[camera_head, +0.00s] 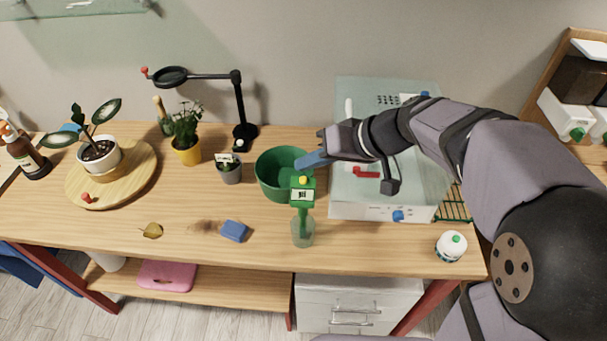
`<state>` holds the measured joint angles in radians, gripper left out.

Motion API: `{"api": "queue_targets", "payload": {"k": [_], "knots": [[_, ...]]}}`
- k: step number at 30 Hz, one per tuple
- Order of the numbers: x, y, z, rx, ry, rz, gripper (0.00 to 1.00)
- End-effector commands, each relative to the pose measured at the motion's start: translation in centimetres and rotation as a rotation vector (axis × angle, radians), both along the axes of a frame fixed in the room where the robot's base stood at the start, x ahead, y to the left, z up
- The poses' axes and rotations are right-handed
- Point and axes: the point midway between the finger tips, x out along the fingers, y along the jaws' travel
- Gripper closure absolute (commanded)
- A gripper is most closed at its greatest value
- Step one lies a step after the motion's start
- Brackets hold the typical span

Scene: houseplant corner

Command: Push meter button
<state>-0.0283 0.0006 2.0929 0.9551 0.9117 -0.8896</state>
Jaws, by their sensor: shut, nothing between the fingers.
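The green meter (302,196) stands upright at the front middle of the table, with a small display on its face. A yellow button (303,180) sits on its top. Its lower stem goes into a clear glass (303,236). My gripper (305,163) reaches in from the right, its blue fingers shut and empty. In the picture the fingertips are just above the yellow button, over the rim of the green pot (270,173). They look apart from the button, but I cannot tell how far in depth.
A glass-sided box (345,205) stands right, under my arm. A small labelled plant pot (230,173), a blue sponge (235,231) and a dry leaf (152,231) are left. A white bottle (451,246) stands at right.

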Motion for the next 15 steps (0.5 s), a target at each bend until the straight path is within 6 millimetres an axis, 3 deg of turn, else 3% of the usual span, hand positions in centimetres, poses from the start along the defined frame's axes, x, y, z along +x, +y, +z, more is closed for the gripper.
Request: {"api": "queue_targets", "payload": {"k": [15], "knots": [[0.1,0.0,4.8,0.0,-0.001,-0.001,1.0]]}}
